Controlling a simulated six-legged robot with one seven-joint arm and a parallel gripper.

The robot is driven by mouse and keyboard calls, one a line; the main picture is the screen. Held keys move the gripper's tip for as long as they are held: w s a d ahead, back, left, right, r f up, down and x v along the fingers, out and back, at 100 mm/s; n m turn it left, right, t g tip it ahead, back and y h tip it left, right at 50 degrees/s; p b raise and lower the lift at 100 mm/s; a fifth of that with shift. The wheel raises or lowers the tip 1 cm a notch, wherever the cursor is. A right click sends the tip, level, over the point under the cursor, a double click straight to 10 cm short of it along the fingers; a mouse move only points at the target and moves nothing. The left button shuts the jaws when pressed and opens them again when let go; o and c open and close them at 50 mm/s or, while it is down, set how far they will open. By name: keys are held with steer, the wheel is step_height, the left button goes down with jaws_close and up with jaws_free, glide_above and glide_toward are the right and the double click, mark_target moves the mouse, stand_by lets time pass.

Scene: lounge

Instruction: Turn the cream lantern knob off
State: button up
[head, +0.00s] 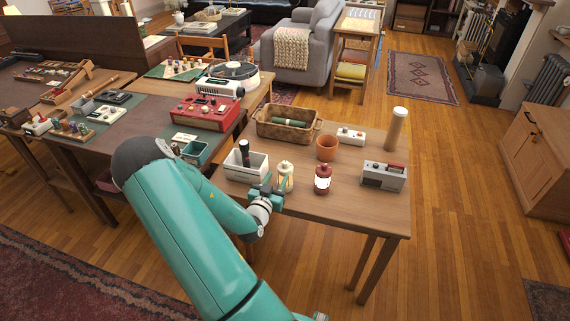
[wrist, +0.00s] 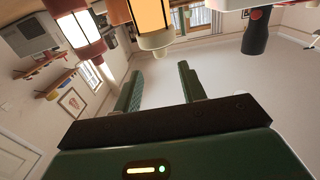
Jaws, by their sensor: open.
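The cream lantern (head: 287,178) stands upright near the front edge of the wooden table, left of the red lantern (head: 322,181). My gripper (head: 266,188) is at its left front side, open, with nothing visible between the fingers. In the wrist view, which looks upside down, the cream lantern (wrist: 155,40) hangs from the top edge with its panel glowing orange. It lies beyond my open fingers (wrist: 160,82), apart from them. I cannot make out its knob for certain. The red lantern (wrist: 80,30) is left of it there, with a pale panel.
A white crate (head: 235,170) with a dark-handled thing stands left of the lantern. Behind are a terracotta pot (head: 327,148) and a wicker basket (head: 275,130). A grey radio-like box (head: 383,177) stands at right. The table's front right is clear.

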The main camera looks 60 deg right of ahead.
mark_target(284, 165)
steer(key=d, duration=0.6)
steer(key=w+d, duration=0.1)
steer(key=d, duration=0.2)
steer(key=shift+s, duration=0.1)
jaws_close()
